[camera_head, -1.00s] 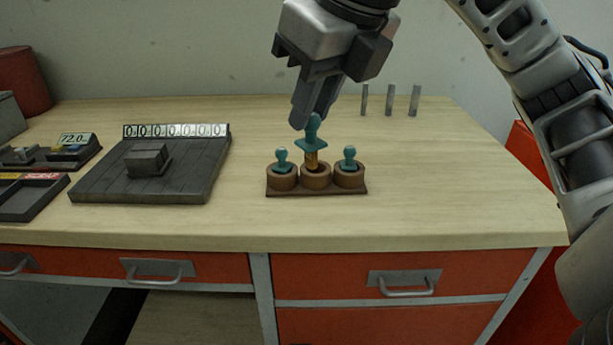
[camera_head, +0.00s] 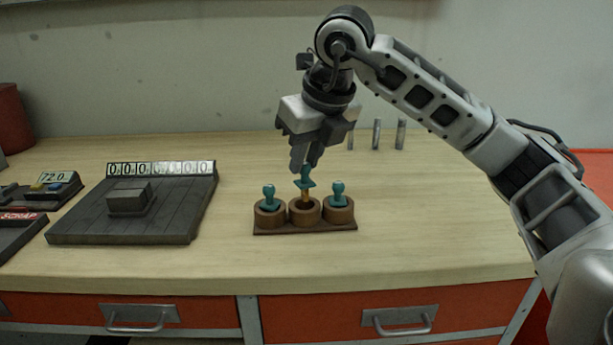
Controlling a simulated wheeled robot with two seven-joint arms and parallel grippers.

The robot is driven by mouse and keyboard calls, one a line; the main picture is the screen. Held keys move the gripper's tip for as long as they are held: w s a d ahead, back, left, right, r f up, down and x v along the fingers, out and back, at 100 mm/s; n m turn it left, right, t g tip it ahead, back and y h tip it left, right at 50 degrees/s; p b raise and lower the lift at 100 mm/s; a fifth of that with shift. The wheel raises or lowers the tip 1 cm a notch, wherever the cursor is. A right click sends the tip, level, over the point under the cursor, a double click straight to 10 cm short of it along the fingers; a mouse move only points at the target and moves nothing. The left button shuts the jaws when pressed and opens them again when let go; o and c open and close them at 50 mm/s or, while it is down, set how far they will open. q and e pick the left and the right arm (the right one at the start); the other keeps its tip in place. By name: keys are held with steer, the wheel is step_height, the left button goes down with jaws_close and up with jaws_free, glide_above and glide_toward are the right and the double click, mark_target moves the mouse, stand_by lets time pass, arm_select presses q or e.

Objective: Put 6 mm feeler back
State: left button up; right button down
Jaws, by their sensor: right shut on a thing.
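A brown rack (camera_head: 306,227) with three round wooden cups in a row stands on the table. My right gripper (camera_head: 304,164) is shut on a teal-handled feeler (camera_head: 305,181) above the middle cup (camera_head: 305,212). The feeler's brass-coloured lower part points down at this cup's opening; I cannot tell how deep its tip is. A teal-handled feeler stands in the left cup (camera_head: 268,197) and another in the right cup (camera_head: 338,194). I cannot read any sizes on them. My left gripper is not in view.
A dark grooved plate (camera_head: 90,220) with a grey block (camera_head: 128,199) and a number strip (camera_head: 161,168) lies left of the rack. Trays and a 72.0 display (camera_head: 55,177) are at the far left. Several grey pins (camera_head: 376,134) stand behind. The table right of the rack is clear.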

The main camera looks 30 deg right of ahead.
mark_target(310, 164)
steer(key=shift+w+d+f, duration=0.15)
steer(key=shift+w+f, duration=0.05)
steer(key=shift+f, duration=0.15)
steer(key=shift+w+d+f, duration=0.1)
steer(key=shift+w+f, duration=0.05)
steer(key=shift+f, duration=1.55)
steer(key=shift+f, duration=0.1)
steer(key=c, duration=1.3)
jaws_free()
steer(key=shift+r, duration=0.5)
steer(key=v, duration=1.1)
steer(key=shift+s, duration=0.2)
